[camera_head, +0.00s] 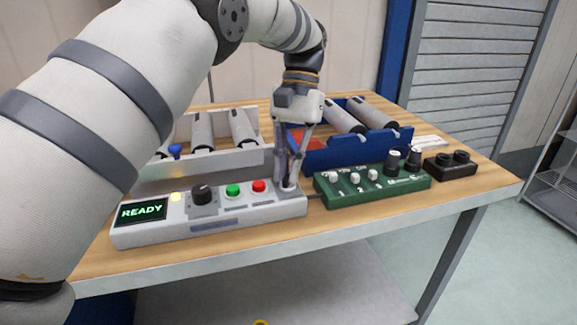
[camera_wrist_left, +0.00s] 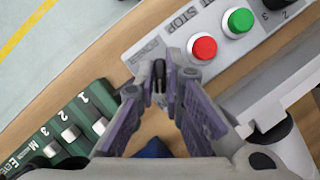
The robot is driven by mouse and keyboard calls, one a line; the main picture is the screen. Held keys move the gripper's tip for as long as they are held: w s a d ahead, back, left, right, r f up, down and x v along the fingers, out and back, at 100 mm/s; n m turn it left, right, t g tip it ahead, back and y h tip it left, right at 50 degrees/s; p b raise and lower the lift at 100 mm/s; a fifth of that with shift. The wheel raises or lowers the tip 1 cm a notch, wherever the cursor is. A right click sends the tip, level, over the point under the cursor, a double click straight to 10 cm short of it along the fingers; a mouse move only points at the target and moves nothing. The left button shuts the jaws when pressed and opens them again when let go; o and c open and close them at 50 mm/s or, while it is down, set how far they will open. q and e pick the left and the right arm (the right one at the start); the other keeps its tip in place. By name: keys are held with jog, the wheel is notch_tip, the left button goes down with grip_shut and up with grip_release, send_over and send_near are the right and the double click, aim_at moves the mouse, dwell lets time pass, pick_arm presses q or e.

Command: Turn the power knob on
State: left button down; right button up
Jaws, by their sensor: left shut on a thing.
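A light grey control panel (camera_head: 240,220) lies along the table's front edge. It has a lit display (camera_head: 143,210) reading READY, a glowing yellow lamp (camera_head: 176,197), a black knob (camera_head: 203,193), a green button (camera_head: 233,190) and a red button (camera_head: 259,186). My left gripper (camera_head: 287,182) points down at the panel's right end. Its fingers are shut on a small dark knob-like control (camera_wrist_left: 159,72), mostly hidden between the fingertips (camera_wrist_left: 160,92). My right gripper is out of view.
A green switch box (camera_head: 372,187) stands right of the panel, with a black two-button box (camera_head: 450,165) beyond it. Behind are a blue tray (camera_head: 352,152) and a pale tray (camera_head: 212,158) holding grey cylinders. The table's front edge is close to the panel.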

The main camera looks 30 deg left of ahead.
pick_arm(q)
jog(key=shift+m+y, duration=0.3)
jog(key=shift+m, duration=0.3)
jog(key=c, duration=1.7)
grip_release()
